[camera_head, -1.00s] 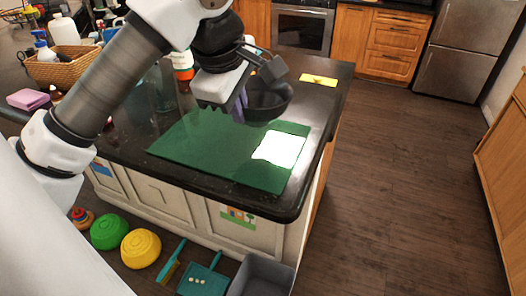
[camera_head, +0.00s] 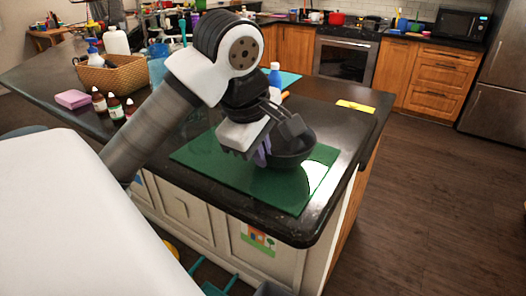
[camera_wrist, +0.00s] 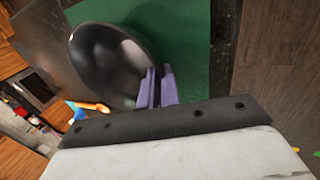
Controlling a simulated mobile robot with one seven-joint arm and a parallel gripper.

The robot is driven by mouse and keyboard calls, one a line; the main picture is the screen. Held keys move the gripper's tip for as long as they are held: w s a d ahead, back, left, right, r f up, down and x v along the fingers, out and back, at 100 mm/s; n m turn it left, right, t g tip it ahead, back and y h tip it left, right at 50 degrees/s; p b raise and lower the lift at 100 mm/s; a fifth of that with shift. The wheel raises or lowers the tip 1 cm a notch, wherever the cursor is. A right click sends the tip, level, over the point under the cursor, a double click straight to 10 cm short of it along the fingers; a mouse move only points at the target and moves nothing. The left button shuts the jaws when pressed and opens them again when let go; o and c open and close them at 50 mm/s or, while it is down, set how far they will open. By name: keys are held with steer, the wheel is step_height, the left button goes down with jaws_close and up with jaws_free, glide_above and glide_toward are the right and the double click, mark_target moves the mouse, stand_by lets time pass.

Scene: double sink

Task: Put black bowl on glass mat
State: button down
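The black bowl (camera_head: 294,150) is over the back right part of the green glass mat (camera_head: 250,187), on the dark counter. I cannot tell whether its base touches the mat. My gripper (camera_head: 262,153) is at the bowl's left side, with its purple fingers pointing down. In the wrist view the two fingers (camera_wrist: 155,88) are close together with the rim of the bowl (camera_wrist: 100,60) between them. The bowl looks tilted in that view, and the mat (camera_wrist: 190,45) shows behind it.
A yellow card (camera_head: 355,106) lies near the counter's right edge. A wicker basket (camera_head: 112,78), a pink sponge (camera_head: 73,99) and small brown bottles (camera_head: 115,108) are at the left. The mat's front part is clear.

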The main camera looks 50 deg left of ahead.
steer(key=c, duration=1.6)
jaws_free()
steer(key=shift+r, duration=0.1)
steer(key=shift+r+p, duration=0.2)
steer(key=shift+p, duration=0.15)
steer(key=b+v, duration=0.1)
steer(key=v, duration=1)
steer(key=shift+s+r+b, duration=0.2)
steer(key=shift+r+b, duration=0.1)
steer(key=shift+b, duration=0.1)
